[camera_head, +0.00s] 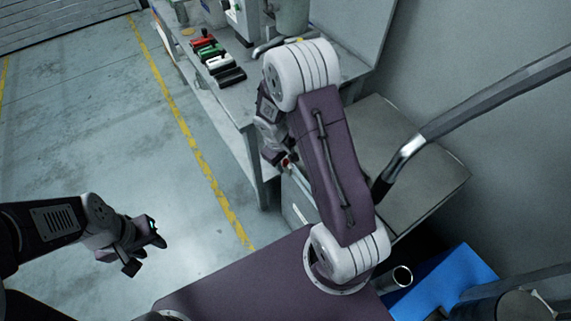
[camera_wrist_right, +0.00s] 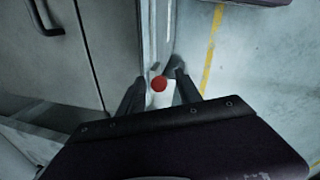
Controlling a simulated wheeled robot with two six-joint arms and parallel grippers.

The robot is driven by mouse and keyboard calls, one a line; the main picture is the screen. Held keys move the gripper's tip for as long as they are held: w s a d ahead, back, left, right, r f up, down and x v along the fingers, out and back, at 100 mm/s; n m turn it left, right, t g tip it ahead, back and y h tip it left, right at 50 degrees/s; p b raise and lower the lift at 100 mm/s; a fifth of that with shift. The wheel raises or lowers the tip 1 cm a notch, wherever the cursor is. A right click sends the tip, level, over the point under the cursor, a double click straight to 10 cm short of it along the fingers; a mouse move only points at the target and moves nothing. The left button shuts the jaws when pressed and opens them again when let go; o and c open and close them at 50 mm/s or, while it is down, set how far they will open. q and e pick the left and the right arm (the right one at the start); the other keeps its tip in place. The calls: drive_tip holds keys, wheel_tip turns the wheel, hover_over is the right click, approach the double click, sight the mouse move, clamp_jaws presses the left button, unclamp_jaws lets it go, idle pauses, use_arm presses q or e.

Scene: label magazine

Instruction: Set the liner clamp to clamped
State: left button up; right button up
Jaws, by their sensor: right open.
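A white part with a red round end (camera_wrist_right: 159,83), which may be the liner clamp's handle, shows between my right fingers in the right wrist view. In the head view a small red spot (camera_head: 286,162) shows beside the right gripper (camera_head: 277,156), at the side of a grey cabinet. The right gripper is open, with one finger on each side of the white part; whether they touch it I cannot tell. The clamp's setting cannot be read. My left gripper (camera_head: 147,254) is open and empty over the floor at lower left.
A grey bench (camera_head: 238,103) at the back holds green, red, white and black handled items (camera_head: 217,62). A cabinet door (camera_wrist_right: 62,60) with a dark handle is at left in the wrist view. A blue bin (camera_head: 455,282) is at lower right. The floor at left is clear.

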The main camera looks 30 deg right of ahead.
drive_tip(key=shift+d+f, duration=0.15)
drive_tip(key=shift+f, duration=0.4)
clamp_jaws()
idle(1.0)
